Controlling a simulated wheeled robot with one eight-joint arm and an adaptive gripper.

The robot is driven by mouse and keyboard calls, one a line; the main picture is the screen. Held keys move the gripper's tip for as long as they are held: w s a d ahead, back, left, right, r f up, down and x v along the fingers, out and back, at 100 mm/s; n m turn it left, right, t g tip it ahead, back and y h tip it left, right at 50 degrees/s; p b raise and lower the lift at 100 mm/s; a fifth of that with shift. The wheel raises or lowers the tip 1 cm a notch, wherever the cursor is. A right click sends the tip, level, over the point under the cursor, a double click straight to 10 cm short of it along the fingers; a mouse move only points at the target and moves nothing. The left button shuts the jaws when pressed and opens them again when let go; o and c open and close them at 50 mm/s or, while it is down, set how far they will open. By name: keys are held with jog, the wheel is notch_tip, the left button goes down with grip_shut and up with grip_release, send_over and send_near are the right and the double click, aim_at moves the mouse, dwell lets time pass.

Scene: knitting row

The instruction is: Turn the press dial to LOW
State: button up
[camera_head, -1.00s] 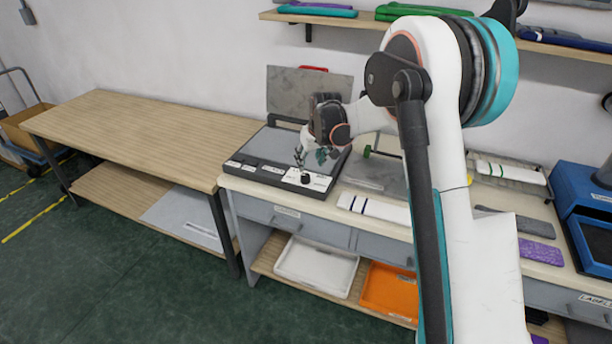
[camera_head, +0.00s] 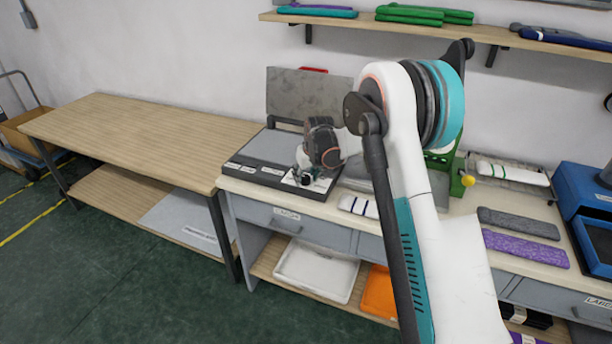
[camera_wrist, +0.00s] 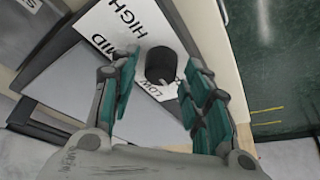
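The press (camera_head: 275,147) stands at the left end of the workbench with its grey lid (camera_head: 292,92) raised. On its front is a white dial plate (camera_wrist: 95,62) lettered HIGH, MID and LOW. The dial (camera_wrist: 161,65) is a round black knob on this plate, and in the head view (camera_head: 306,180) it is small and partly covered by my gripper. My gripper (camera_wrist: 164,58) is open, pointing down over the plate, with one teal finger on each side of the dial. Gaps show between fingers and dial. I cannot clearly read where the dial points.
Right of the press lie white knitted pieces (camera_head: 358,206), a green device with a yellow knob (camera_head: 467,181), grey and purple pieces (camera_head: 524,248) and a blue bin (camera_head: 585,190). A wooden table (camera_head: 130,135) at left is clear on top. A shelf (camera_head: 380,28) hangs above.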

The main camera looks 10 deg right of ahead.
jog(key=c, duration=0.6)
jog(key=shift+c, duration=0.2)
jog(key=shift+m, duration=0.4)
jog(key=m+h, duration=0.1)
jog(key=m, duration=0.1)
jog(key=m+h, duration=0.1)
jog(key=m, duration=0.1)
jog(key=shift+a+m, duration=0.2)
jog(key=shift+m, duration=0.1)
jog(key=m+h, duration=0.1)
jog(key=m, duration=0.2)
jog(key=m+g+h, duration=0.1)
jog(key=m, duration=0.2)
jog(key=shift+w+a+g, duration=0.1)
jog(key=shift+w+g, duration=0.05)
jog(key=shift+g, duration=0.15)
jog(key=shift+m, duration=0.3)
jog(key=o, duration=1)
jog(key=shift+o, duration=0.2)
